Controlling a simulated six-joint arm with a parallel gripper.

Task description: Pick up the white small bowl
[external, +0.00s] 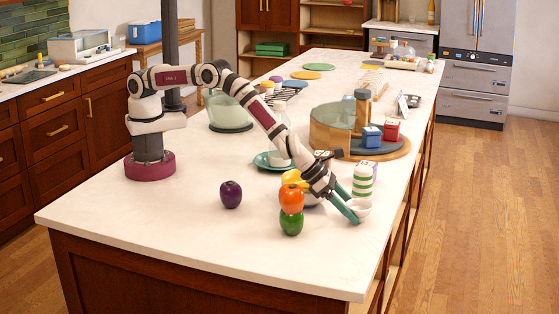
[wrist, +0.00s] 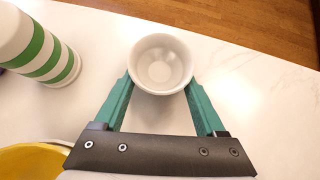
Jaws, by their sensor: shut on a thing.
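The white small bowl (wrist: 160,66) is upright, with its empty inside showing in the wrist view. It also shows in the external view (external: 361,208) near the right edge of the counter. My gripper (wrist: 160,84) has its two green fingers on either side of the bowl, shut on it. In the external view my gripper (external: 352,212) reaches down to the counter at the bowl, and the fingers cover part of it. I cannot tell whether the bowl's base touches the counter.
A green-and-white striped bottle (external: 363,181) stands close behind the bowl; it also shows in the wrist view (wrist: 38,45). Stacked orange (external: 291,198) and green pieces stand left of my gripper, with a purple one (external: 231,194) farther left. The front counter is clear.

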